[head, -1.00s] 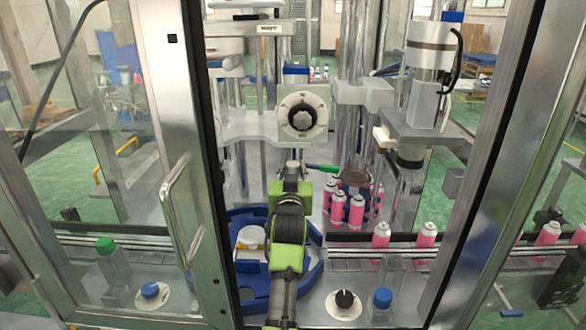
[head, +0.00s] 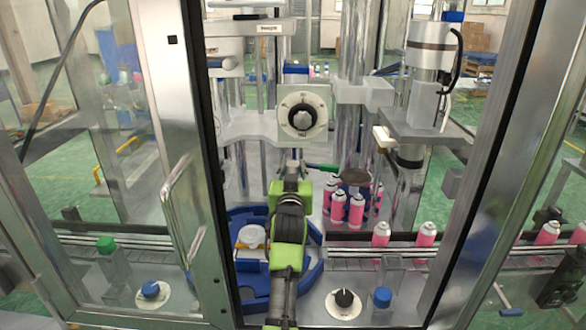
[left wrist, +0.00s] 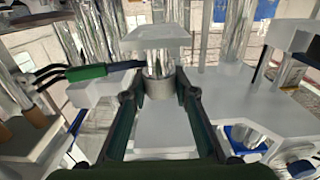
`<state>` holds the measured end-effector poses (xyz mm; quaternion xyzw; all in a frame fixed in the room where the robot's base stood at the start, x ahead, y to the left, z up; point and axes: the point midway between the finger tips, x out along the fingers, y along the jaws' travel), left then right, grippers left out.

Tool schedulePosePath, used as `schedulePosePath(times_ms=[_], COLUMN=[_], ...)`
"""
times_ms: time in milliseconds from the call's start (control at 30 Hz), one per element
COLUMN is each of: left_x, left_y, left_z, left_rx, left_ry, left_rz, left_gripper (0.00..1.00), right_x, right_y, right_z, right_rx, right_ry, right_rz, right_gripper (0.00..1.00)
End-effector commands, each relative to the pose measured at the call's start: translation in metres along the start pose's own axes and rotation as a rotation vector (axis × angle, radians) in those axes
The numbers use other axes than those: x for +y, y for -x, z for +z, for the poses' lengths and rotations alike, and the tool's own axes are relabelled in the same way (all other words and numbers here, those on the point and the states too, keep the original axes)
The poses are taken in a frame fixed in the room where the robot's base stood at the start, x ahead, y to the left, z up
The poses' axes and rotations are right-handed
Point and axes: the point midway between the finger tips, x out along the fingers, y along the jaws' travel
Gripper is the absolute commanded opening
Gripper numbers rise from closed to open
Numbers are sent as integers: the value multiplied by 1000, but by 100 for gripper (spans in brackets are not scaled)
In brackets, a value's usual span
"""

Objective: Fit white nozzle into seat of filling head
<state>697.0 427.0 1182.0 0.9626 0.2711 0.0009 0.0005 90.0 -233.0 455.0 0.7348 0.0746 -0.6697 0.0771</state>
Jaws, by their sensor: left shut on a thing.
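My left gripper (left wrist: 160,96) reaches up in front of the filling machine, and its fingers are shut on a short pale cylinder (left wrist: 161,87), which looks like the white nozzle. The cylinder stands roughly upright between the fingertips. A flared white block (left wrist: 157,38) is just above it in the left wrist view, seemingly part of the filling head. I cannot tell whether they touch, and the seat is not clearly visible. In the head view the left gripper (head: 291,168) is below the white box with a round black dial (head: 302,116). My right gripper is not in view.
Several pink cans (head: 356,210) stand to the right. A blue tray (head: 315,271) lies below my arm. Glass doors with metal frames (head: 172,110) flank the opening.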

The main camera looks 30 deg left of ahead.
Motion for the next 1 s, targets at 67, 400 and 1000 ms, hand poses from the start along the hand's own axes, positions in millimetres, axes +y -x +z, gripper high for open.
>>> schedulePosePath(times_ms=[67, 400, 1000], left_x=[0, 0, 0], left_y=[0, 0, 0], left_z=[0, 6, 18], left_rx=[2, 1, 2], left_ry=[0, 0, 0], left_rz=[0, 0, 0], left_gripper=[1, 1, 1], right_x=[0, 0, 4], right_y=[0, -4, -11], right_z=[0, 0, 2], right_rx=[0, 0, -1], right_ry=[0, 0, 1], right_rz=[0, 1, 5], right_gripper=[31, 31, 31])
